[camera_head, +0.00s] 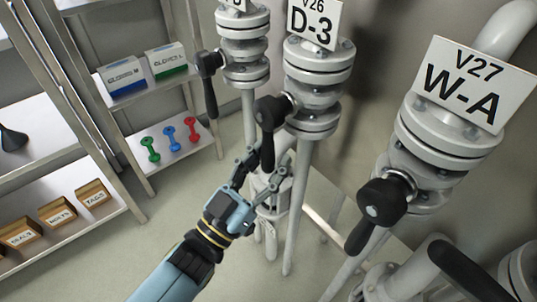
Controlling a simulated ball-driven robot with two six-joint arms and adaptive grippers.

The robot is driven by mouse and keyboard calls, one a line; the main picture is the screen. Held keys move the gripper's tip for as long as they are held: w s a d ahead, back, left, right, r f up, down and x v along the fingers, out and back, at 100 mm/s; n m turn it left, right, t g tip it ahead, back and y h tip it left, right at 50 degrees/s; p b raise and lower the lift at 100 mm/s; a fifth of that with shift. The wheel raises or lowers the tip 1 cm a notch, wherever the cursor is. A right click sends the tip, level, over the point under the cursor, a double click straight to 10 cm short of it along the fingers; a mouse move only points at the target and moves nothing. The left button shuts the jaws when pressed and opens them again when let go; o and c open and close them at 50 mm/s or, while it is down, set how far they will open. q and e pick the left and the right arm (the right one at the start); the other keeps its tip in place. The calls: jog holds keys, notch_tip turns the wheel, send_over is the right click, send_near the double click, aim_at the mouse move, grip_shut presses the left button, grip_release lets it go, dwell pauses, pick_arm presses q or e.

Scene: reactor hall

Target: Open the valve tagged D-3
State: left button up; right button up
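The valve tagged D-3 (319,62) is a pale flanged valve on a vertical pipe, top centre. Its white tag (313,23) reads "V26 D-3". Its black lever handle (267,135) sticks out on the left side and hangs down, along the pipe. My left gripper (264,166), blue with dark fingers, reaches up from below at the handle's lower end. Its fingers are spread, with the handle tip appearing between them; I cannot tell whether they touch it. My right gripper is not in view.
A valve with a partly cut-off tag (243,45) stands close on the left, its lever (209,85) hanging down. Valve V27 W-A (440,150) is nearer on the right, with its black lever (376,208). Metal shelves (150,110) with boxes stand at left.

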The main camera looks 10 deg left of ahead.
pick_arm(q)
jog(key=shift+o, duration=0.7)
jog(key=shift+w+a+r, duration=0.1)
jog(key=shift+w+r, duration=0.05)
jog(key=v, duration=1.2)
